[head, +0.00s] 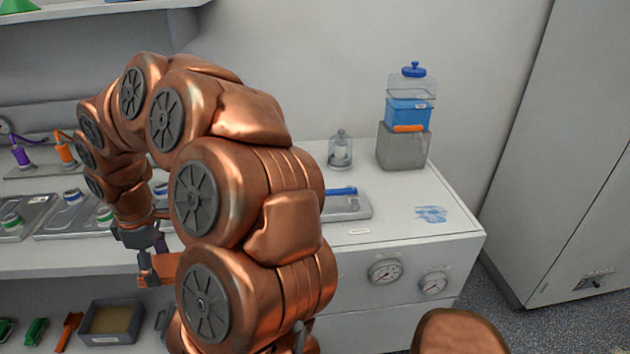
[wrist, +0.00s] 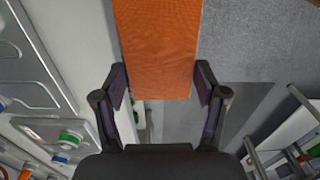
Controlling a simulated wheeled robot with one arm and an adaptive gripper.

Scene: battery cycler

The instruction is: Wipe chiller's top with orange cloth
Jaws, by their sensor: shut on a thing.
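My gripper (head: 150,268) is shut on the orange cloth (head: 165,268), held low at the front edge of the bench, left of my arm's big joints. In the wrist view the cloth (wrist: 157,45) stretches away flat between the two dark fingers (wrist: 160,92). The chiller appears to be the white unit with two round gauges (head: 410,255) at the bench's right end. A blue smear (head: 430,213) lies on its white top, well to the right of my gripper. My arm hides part of the bench between them.
A grey box with a blue-filled clear tank (head: 408,110) and a glass jar (head: 340,150) stand at the back of the top. A grey tray with a blue item (head: 346,205) lies left of the smear. Below are a grey bin (head: 110,322) and several small tools.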

